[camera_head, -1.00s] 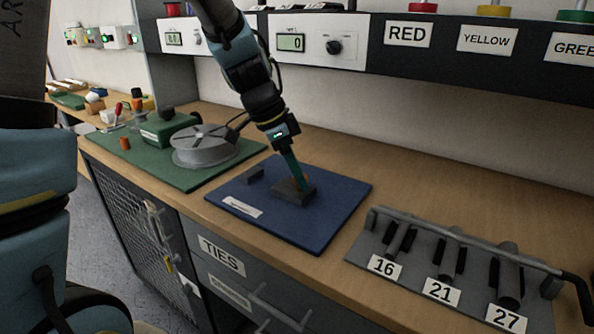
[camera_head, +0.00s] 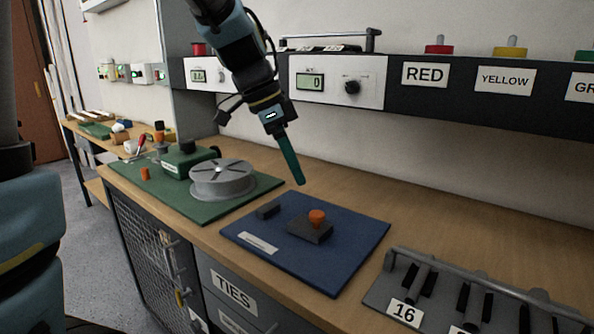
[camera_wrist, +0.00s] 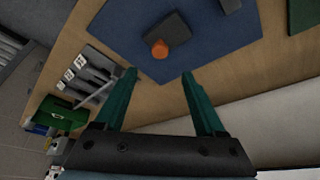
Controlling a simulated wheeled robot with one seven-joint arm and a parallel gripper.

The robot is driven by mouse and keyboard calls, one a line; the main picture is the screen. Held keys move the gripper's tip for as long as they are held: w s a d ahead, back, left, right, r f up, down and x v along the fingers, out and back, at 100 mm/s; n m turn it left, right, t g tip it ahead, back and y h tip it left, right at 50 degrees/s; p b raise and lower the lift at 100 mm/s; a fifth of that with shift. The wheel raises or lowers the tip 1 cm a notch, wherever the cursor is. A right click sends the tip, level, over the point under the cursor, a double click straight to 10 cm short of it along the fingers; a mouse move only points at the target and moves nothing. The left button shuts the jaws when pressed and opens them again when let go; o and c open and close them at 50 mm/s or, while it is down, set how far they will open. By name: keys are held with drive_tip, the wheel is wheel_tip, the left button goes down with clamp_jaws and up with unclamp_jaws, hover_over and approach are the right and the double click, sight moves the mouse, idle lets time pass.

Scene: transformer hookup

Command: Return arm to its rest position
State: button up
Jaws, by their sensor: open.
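My gripper (camera_head: 300,183) hangs above the back of the blue mat (camera_head: 345,255), clear of everything on it. In the wrist view my gripper (camera_wrist: 160,74) shows two green fingers spread apart with nothing between them. The orange knob (camera_wrist: 160,49) also shows in the wrist view, beyond the fingertips.
A green mat (camera_head: 140,185) with a grey round reel (camera_head: 222,180) lies to the left. A rack (camera_head: 455,290) with numbered tools is at the right. An instrument shelf (camera_head: 430,90) runs along the wall behind. The bench (camera_head: 420,220) behind the blue mat is clear.

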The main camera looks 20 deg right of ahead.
drive_tip(key=shift+a, duration=0.1)
drive_tip(key=a+f+n+t+y+p, duration=0.1)
drive_tip(key=a+f+n, duration=0.3)
drive_tip(key=a+n, duration=0.6)
drive_tip(key=w+a+f+n+t+y+p, duration=0.1)
drive_tip(key=a+f+n+y+p, duration=0.2)
drive_tip(key=a+n, duration=0.7)
drive_tip(key=shift+a+f+t+p, duration=0.45)
drive_tip(key=shift+a+f, duration=0.2)
drive_tip(key=shift+a, duration=3.8)
